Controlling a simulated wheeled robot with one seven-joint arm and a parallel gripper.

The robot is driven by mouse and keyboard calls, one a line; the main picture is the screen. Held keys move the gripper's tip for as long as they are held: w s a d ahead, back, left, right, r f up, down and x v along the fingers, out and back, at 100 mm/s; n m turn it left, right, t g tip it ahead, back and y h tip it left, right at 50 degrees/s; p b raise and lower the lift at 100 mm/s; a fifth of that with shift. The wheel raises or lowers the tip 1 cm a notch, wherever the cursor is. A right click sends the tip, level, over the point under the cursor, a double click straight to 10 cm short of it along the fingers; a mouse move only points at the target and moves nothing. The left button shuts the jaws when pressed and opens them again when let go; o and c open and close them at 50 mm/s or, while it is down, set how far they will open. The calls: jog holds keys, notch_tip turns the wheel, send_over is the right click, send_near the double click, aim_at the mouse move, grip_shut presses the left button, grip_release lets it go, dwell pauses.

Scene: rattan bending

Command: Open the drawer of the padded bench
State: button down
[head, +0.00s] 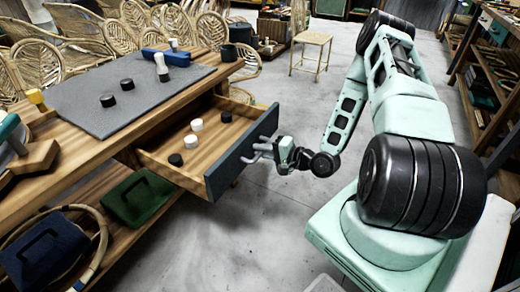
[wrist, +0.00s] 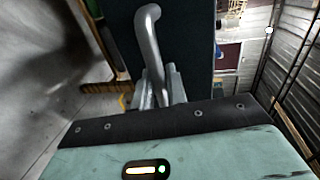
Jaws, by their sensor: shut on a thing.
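The padded bench (head: 75,95) is a wooden workbench with a grey pad on top, at the left of the head view. Its drawer (head: 211,147) stands pulled out, with a dark front panel (head: 243,152) facing my arm. Small black and white cylinders lie inside it. My gripper (head: 272,150) is at the front panel, shut on the grey bar handle (head: 262,152). In the wrist view the handle (wrist: 148,45) runs down between my two fingers (wrist: 160,88), against the dark panel (wrist: 185,50).
Black and white cylinders and a blue tool stand on the pad. A green case (head: 138,197) and a dark blue case (head: 45,252) lie on the shelf below. Rattan chairs (head: 55,60) fill the back left.

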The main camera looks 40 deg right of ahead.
jog(key=shift+s, duration=0.1)
jog(key=c, duration=1.5)
grip_release()
jog(key=shift+d, duration=0.1)
jog(key=p+v, duration=0.1)
jog(key=v, duration=1.6)
jog(key=shift+s, duration=0.2)
